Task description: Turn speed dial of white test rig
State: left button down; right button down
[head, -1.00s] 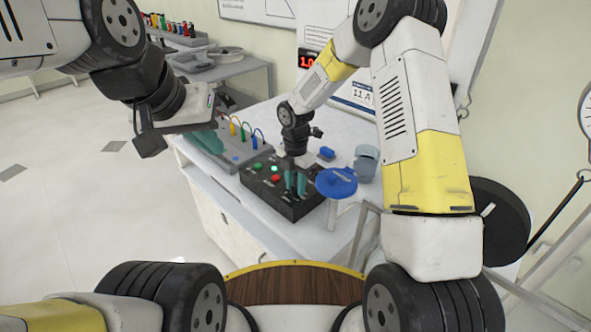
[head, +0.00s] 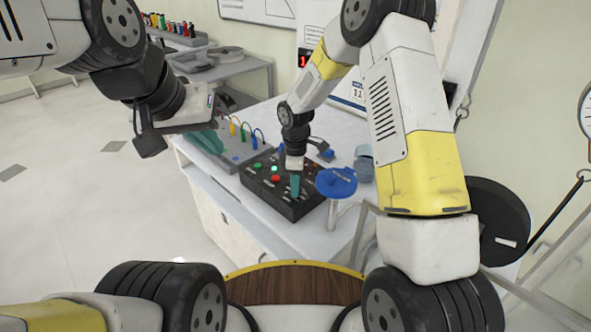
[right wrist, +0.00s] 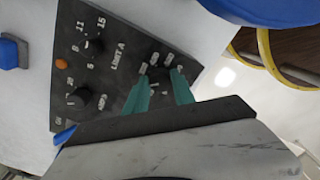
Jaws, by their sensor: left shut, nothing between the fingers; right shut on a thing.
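The black control box (head: 257,186) stands on the white bench, with green and red buttons on its top. In the right wrist view its panel (right wrist: 112,75) carries white scale marks, the words LIMIT A and AMPS, and two black knobs. My right gripper (head: 295,190) reaches down onto the box. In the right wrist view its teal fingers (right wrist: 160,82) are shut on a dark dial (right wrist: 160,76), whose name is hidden. My left gripper (head: 208,141) is shut and empty above the grey panel with coloured leads.
The grey panel (head: 243,156) stands left of the box. A blue disc (head: 336,182) on a post is close to the right of my right gripper. A grey-blue cup (head: 364,166) stands behind it. An orange button (right wrist: 38,49) is on the panel.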

jog(key=m, duration=0.3)
jog(key=shift+m, duration=0.3)
jog(key=m, duration=0.4)
jog(key=shift+m, duration=0.3)
jog(key=m, duration=0.4)
jog(key=shift+m, duration=2.2)
jog(key=shift+w, duration=0.1)
jog(key=c, duration=1.1)
grip_release()
jog(key=shift+o, duration=0.2)
